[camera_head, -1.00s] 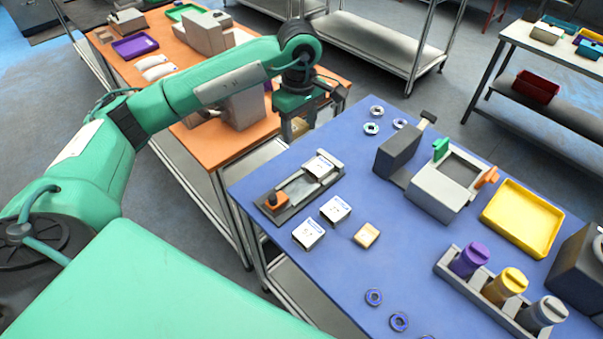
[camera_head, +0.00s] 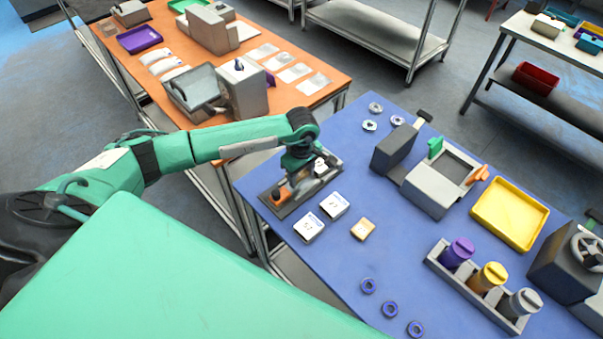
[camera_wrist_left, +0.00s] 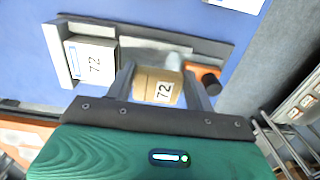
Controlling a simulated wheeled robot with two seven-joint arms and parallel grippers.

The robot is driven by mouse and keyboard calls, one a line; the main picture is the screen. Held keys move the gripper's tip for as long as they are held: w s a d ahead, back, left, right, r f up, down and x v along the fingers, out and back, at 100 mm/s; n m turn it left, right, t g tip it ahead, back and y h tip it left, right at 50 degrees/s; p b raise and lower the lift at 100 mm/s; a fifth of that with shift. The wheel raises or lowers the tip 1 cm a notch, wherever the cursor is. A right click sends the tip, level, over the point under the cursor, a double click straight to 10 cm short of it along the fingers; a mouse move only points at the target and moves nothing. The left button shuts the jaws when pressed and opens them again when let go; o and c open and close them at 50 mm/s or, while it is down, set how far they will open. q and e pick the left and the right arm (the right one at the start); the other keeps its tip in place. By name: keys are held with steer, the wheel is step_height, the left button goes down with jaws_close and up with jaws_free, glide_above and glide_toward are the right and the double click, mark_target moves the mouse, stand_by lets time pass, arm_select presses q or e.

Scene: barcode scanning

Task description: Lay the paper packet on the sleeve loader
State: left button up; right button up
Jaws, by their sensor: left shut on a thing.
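My left gripper (camera_head: 298,186) is shut on a tan paper packet (camera_wrist_left: 146,86) with a white label printed 72. The packet shows between the fingers in the left wrist view and is hidden by the gripper in the head view. The gripper is over the long grey tray (camera_head: 286,210) that looks like the sleeve loader, on the blue table. In the left wrist view the loader (camera_wrist_left: 55,58) holds a white box (camera_wrist_left: 92,62) at its left end and an orange block (camera_wrist_left: 203,72) with a dark knob at its right. I cannot tell whether the packet touches the loader.
Two white boxes (camera_head: 334,205) (camera_head: 309,228) and a small orange-tan box (camera_head: 362,229) lie near the loader. A grey machine (camera_head: 440,187), a yellow tray (camera_head: 509,213) and a rack of bottles (camera_head: 483,284) stand to the right.

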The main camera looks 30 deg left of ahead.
arm_select(q)
steer(key=shift+f, duration=0.8)
steer(key=shift+f+b, duration=0.65)
steer(key=shift+b, duration=0.1)
steer(key=o, duration=1.1)
steer(key=shift+r, duration=0.1)
